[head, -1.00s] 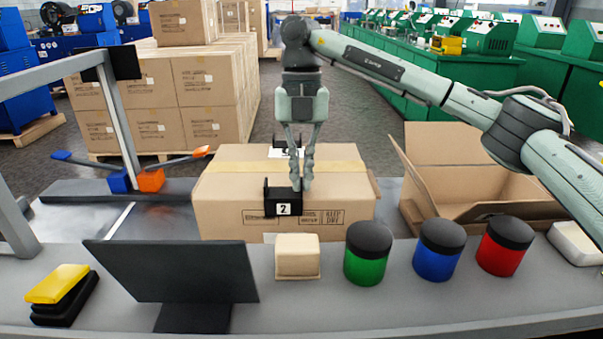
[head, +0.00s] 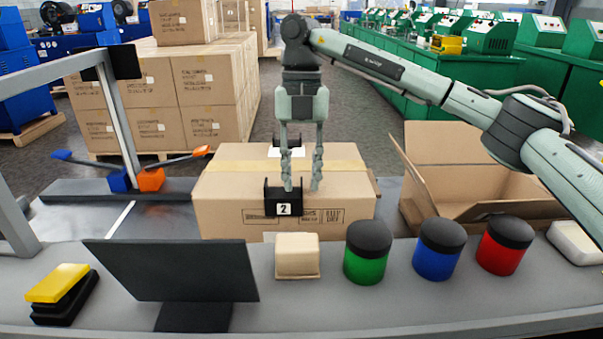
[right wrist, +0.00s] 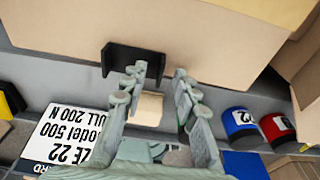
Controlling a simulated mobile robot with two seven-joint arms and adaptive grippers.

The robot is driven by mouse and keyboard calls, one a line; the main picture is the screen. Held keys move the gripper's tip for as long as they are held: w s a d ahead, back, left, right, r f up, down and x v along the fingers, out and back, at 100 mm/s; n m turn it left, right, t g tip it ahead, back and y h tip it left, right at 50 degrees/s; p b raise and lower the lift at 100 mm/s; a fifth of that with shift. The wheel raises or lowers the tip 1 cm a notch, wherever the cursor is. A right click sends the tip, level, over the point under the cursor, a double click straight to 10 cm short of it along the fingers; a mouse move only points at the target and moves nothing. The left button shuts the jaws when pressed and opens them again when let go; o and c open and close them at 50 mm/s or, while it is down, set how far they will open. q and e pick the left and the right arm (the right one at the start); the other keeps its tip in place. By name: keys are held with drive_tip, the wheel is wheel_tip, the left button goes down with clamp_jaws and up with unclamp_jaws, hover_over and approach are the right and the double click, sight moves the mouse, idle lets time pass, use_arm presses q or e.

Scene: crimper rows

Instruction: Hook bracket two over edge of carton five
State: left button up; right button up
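Bracket two (head: 284,203), black with a white "2" label, sits at the top front edge of a closed taped carton (head: 345,205); part of it hangs down the front face. No carton number is readable. My right gripper (head: 301,188) points down just above and behind the bracket, fingers apart with nothing seen between them. In the right wrist view the bracket (right wrist: 133,60) lies against the carton's edge (right wrist: 215,40), beyond the open fingers (right wrist: 155,92). Whether a finger still touches it is unclear. My left gripper is not in view.
A second black bracket (head: 289,141) is at the carton's back edge. An open carton (head: 470,190) stands to the right. In front are a beige block (head: 297,257), green (head: 367,255), blue (head: 438,250) and red (head: 505,247) jars, and a dark screen (head: 175,270).

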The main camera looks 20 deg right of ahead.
wheel_tip(320, 180, up, 12)
drive_tip(key=w, duration=0.1)
drive_tip(key=shift+w+d, duration=0.3)
drive_tip(key=shift+w, duration=0.05)
drive_tip(key=shift+f, duration=0.1)
